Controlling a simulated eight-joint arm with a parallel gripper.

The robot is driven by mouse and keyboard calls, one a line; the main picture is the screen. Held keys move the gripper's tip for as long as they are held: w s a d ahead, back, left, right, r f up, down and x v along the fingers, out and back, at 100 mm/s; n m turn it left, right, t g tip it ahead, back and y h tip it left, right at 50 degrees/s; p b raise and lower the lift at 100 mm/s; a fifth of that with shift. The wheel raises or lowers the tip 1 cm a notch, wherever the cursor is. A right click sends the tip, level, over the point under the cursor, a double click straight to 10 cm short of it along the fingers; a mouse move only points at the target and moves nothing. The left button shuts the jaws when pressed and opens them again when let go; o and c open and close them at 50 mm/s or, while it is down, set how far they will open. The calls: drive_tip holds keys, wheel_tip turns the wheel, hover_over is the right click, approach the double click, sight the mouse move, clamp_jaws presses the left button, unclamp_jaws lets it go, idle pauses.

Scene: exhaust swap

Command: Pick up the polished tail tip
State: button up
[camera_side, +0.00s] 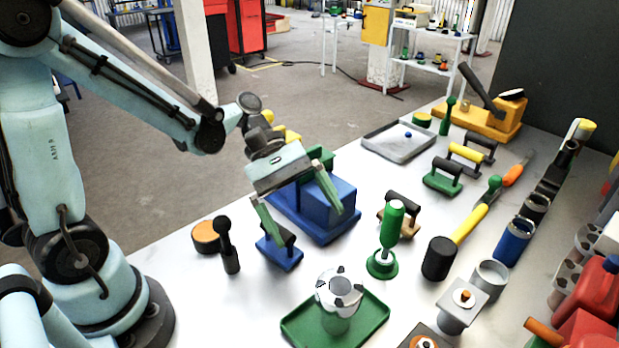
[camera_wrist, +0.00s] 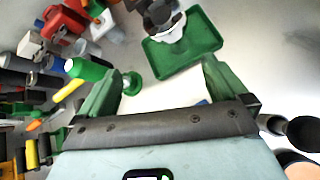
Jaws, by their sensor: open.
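The best match for the polished tail tip is a shiny silver open cylinder (camera_side: 490,280), upright at the right of the bench in the side view. It stands at the near end of a row with a blue cylinder (camera_side: 514,241) and dark ones. My gripper (camera_side: 311,228) is open and empty, well to its left, above the blue blocks. In the wrist view the open green fingers (camera_wrist: 159,80) have bare bench between them; I cannot surely pick out the tip there.
A green tray (camera_side: 293,330) holds a pale ring-topped part (camera_side: 338,290). A grey block with an orange knob (camera_side: 462,306) sits close to the cylinder. Red containers (camera_side: 590,285) line the right edge.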

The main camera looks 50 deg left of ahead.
sight(336, 283)
drive_tip(key=s+d+f+h, duration=0.1)
drive_tip(key=d, duration=0.2)
drive_tip(key=s+d+f+n+g+h, duration=0.1)
drive_tip(key=d+f, duration=0.1)
drive_tip(key=d, duration=0.2)
drive_tip(key=s+d+f+g, duration=0.1)
drive_tip(key=d, duration=0.3)
drive_tip(key=shift+s+f+n+h, duration=0.1)
drive_tip(key=shift+f+n+h, duration=0.1)
drive_tip(key=shift+n+h, duration=0.2)
drive_tip(key=c, duration=1.4)
